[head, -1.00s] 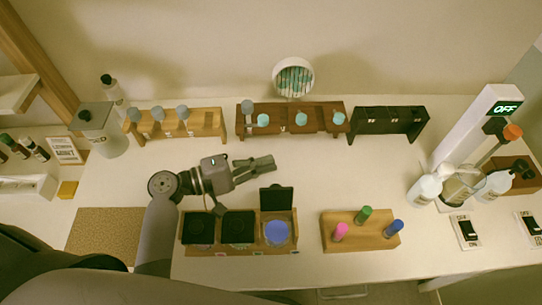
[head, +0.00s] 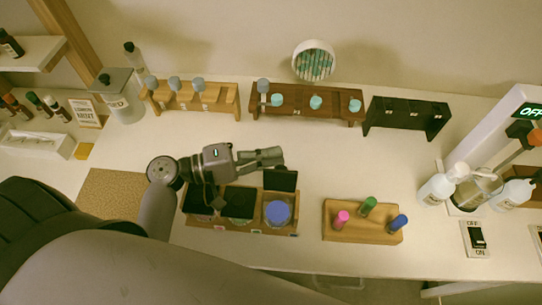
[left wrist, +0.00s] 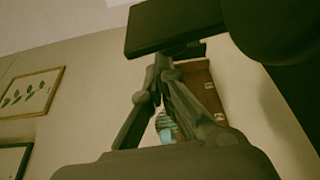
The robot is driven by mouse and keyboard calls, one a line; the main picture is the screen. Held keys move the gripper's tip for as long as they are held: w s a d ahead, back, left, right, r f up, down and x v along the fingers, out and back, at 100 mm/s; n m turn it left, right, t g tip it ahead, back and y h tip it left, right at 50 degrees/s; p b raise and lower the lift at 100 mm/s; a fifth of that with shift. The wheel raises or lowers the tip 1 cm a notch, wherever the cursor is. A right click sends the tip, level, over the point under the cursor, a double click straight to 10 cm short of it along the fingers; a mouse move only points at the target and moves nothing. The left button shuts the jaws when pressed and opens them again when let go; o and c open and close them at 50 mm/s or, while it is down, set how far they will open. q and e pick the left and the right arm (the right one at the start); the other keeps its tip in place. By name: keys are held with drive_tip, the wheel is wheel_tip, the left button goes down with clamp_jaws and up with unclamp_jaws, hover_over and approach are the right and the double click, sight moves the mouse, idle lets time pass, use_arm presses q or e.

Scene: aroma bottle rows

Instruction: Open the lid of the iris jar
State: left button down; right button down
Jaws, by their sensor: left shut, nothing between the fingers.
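A wooden box (head: 262,231) at the front left of the counter holds three jars in a row. The right jar (head: 278,212) is open, with blue contents, and its black lid (head: 280,181) stands up at the back. The middle jar's black lid (head: 240,198) and the left jar's black lid (head: 198,196) lie low; some green and pink shows at their front edges. I cannot read which jar is iris. My left gripper (head: 278,157) is shut and empty, just behind the raised lid, pointing right. In the left wrist view its fingers (left wrist: 157,70) meet beneath a dark slab. My right gripper is out of view.
Bottle racks stand along the back: a light one (head: 190,97), a brown one (head: 310,114) and a black one (head: 406,118). A wooden block (head: 345,232) with three coloured bottles is right of the jar box. The counter between is clear.

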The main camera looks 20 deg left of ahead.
use_arm(q)
drive_tip(key=shift+s+r+m+b, duration=0.25)
drive_tip(key=shift+m+b, duration=0.1)
drive_tip(key=shift+m, duration=0.15)
drive_tip(key=v, duration=1.2)
